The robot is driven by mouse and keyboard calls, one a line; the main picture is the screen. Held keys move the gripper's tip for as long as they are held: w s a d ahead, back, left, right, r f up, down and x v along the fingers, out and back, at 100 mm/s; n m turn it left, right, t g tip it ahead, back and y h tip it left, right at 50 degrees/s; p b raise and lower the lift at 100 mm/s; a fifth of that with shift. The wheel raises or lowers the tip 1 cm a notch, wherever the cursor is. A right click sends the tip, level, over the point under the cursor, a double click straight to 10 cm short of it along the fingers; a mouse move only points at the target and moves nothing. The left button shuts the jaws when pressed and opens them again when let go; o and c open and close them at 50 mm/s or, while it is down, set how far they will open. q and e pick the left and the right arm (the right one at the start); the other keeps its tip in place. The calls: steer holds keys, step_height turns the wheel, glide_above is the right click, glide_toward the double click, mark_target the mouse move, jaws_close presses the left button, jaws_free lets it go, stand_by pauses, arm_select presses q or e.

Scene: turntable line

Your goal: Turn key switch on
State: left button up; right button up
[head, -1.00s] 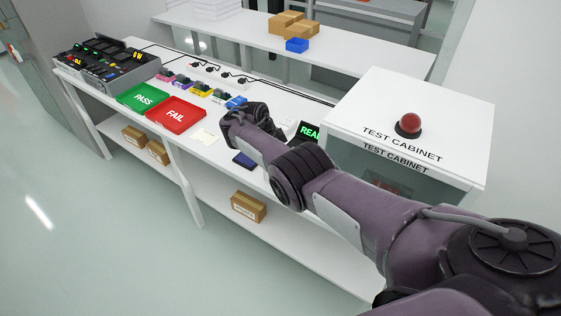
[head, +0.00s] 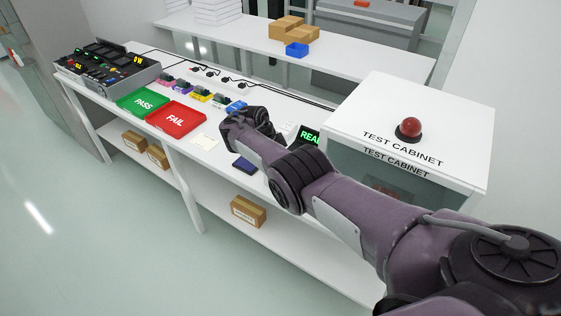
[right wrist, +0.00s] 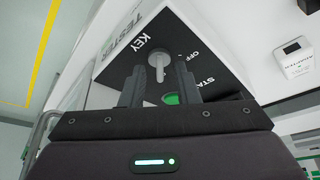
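The key switch (right wrist: 158,66) shows in the right wrist view as a silver round piece with a short grip, on the tester's black panel (right wrist: 130,66) by the words KEY and OFF. My right gripper (right wrist: 160,80) is open, with one dark finger on each side of the key in this view. I cannot tell whether either finger touches it. A green button (right wrist: 171,98) shows between the fingers, partly hidden. In the head view my right gripper (head: 240,120) is over the bench, and my arm hides most of the tester (head: 309,135) except its lit green display. My left gripper is not in view.
The white test cabinet (head: 360,103) with a red dome stands right of the tester. A green PASS tray (head: 143,101), a red FAIL tray (head: 176,116) and a dark blue pad (head: 244,164) lie on the bench. A white adapter box (right wrist: 297,60) is near the panel.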

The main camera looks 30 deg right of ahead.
steer(key=v, duration=0.7)
steer(key=shift+r, duration=0.4)
steer(key=shift+w+a, duration=0.1)
